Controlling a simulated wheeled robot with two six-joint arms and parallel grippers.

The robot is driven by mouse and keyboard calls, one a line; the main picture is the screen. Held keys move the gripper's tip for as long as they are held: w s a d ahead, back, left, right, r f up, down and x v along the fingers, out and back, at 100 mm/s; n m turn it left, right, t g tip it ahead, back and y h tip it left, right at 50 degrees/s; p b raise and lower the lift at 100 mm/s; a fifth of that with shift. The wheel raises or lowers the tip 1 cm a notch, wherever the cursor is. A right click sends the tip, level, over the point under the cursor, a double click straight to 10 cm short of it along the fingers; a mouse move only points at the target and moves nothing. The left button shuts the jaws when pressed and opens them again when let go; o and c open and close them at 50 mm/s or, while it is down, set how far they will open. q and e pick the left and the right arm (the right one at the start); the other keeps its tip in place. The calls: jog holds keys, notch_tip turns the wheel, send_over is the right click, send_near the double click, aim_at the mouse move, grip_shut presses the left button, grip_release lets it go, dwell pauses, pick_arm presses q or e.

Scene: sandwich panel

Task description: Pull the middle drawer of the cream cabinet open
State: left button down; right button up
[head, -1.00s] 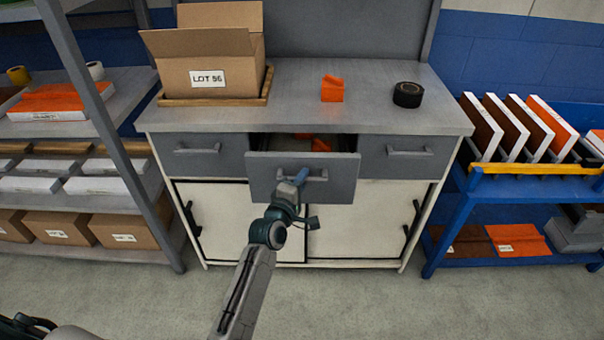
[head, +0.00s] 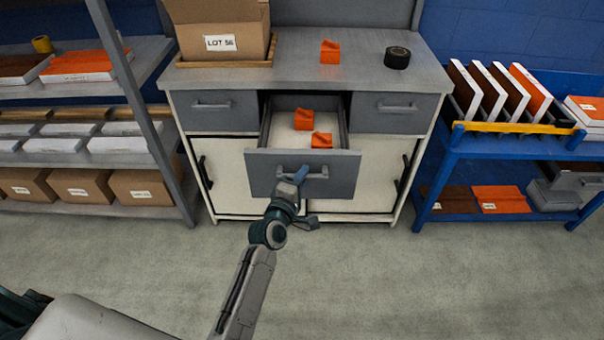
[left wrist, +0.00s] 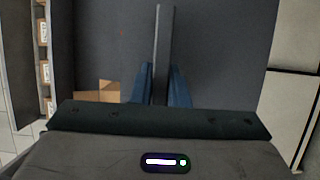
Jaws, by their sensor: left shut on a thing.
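The cream cabinet (head: 228,160) has grey drawers along its top row. Its middle drawer (head: 262,176) stands well out from the row, and two orange pieces (head: 303,119) (head: 321,140) lie inside it. My left gripper (head: 301,175) is shut on the drawer's bar handle (head: 316,172). In the left wrist view the handle (left wrist: 164,50) runs between the two blue fingers (left wrist: 163,85). My right gripper is not in view.
The left drawer (head: 212,112) and right drawer (head: 395,112) are closed. On the cabinet top are a LOT 56 carton (head: 220,35), an orange block (head: 330,52) and black tape (head: 397,58). A grey shelf (head: 152,150) and a blue rack (head: 440,170) flank it. The floor in front is clear.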

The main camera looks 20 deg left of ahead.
pick_arm(q)
jog(key=shift+s, duration=0.25)
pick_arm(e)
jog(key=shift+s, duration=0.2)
pick_arm(q)
jog(key=c, duration=1.4)
grip_release()
